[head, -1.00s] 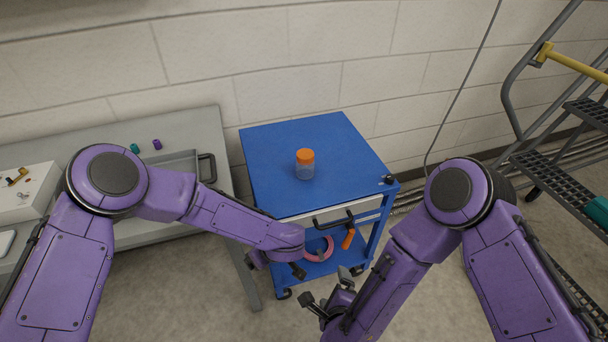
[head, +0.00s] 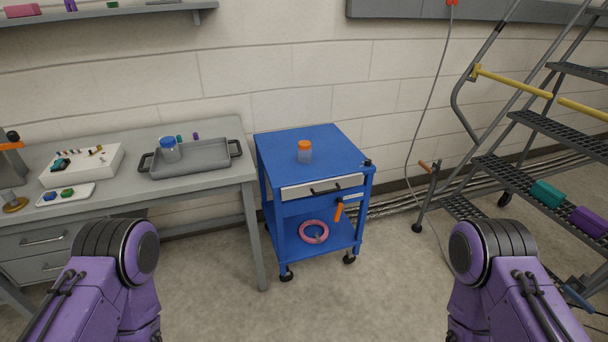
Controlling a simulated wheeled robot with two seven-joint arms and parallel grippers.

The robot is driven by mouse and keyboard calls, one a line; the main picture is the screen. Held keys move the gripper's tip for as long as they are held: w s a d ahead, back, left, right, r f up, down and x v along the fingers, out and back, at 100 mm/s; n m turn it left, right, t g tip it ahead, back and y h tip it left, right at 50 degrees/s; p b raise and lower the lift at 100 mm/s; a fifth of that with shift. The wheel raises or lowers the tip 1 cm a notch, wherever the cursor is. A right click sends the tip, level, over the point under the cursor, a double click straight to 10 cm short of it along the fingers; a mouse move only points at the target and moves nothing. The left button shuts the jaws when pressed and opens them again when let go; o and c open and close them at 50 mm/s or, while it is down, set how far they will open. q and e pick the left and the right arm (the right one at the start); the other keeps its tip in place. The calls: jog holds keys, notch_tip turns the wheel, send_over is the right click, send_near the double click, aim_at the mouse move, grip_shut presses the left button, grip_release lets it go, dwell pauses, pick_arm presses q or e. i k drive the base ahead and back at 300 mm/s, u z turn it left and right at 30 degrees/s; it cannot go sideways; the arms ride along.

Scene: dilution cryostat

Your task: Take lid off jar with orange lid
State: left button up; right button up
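The jar with the orange lid (head: 304,146) stands upright on the top of the blue cart (head: 335,146). Its body (head: 305,156) is clear and the orange lid sits on it. Both of my arms show only as purple links at the bottom left and bottom right. Neither gripper is in the picture, and nothing touches the jar.
A grey bench (head: 226,170) on the left bears a grey tray (head: 205,160) and a blue-lidded jar (head: 170,148). The cart has a drawer (head: 320,187) and a lower shelf with a pink ring (head: 314,232). Metal steps (head: 540,126) stand at right. Floor in front is clear.

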aim_at(303, 157)
jog(key=u, duration=1.1)
jog(key=i, duration=0.9)
jog(key=z, duration=0.15)
